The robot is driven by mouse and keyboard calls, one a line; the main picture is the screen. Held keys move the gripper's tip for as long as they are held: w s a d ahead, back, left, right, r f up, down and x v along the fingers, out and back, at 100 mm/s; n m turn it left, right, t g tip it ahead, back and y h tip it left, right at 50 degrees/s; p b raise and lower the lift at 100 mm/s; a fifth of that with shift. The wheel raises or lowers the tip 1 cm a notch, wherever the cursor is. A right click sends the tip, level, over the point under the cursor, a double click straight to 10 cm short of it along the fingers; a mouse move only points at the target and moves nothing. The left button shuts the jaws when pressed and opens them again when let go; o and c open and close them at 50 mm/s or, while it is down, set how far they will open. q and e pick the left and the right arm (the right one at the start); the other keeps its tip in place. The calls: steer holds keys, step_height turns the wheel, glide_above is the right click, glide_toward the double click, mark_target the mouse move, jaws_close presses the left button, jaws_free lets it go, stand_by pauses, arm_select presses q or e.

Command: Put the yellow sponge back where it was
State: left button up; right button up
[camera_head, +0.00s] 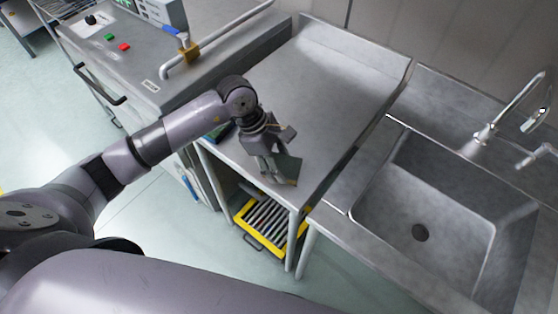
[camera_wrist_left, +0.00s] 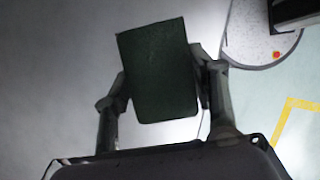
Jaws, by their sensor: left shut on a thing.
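My left gripper (camera_head: 277,154) is shut on a flat rectangular block with a dark green face (camera_head: 288,169), over the front part of the steel table (camera_head: 325,85). In the left wrist view the block's green face (camera_wrist_left: 160,72) fills the space between the two fingers. This looks like the scouring side of the sponge; I see no clear yellow on it. I cannot tell whether it touches the tabletop. My right gripper is not in view.
A steel sink (camera_head: 400,235) with a tap (camera_head: 490,130) is at the right. A steel machine (camera_head: 150,60) with buttons and a pipe stands at the left. A yellow-edged rack (camera_head: 242,214) is under the table. Most of the tabletop is clear.

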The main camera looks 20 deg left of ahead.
arm_select(q)
steer(key=o, duration=1.1)
steer(key=shift+f, duration=0.1)
steer(key=shift+r+p, duration=0.3)
steer(key=shift+p, duration=0.1)
steer(key=shift+b+v, duration=1.35)
steer(key=shift+v, duration=4.5)
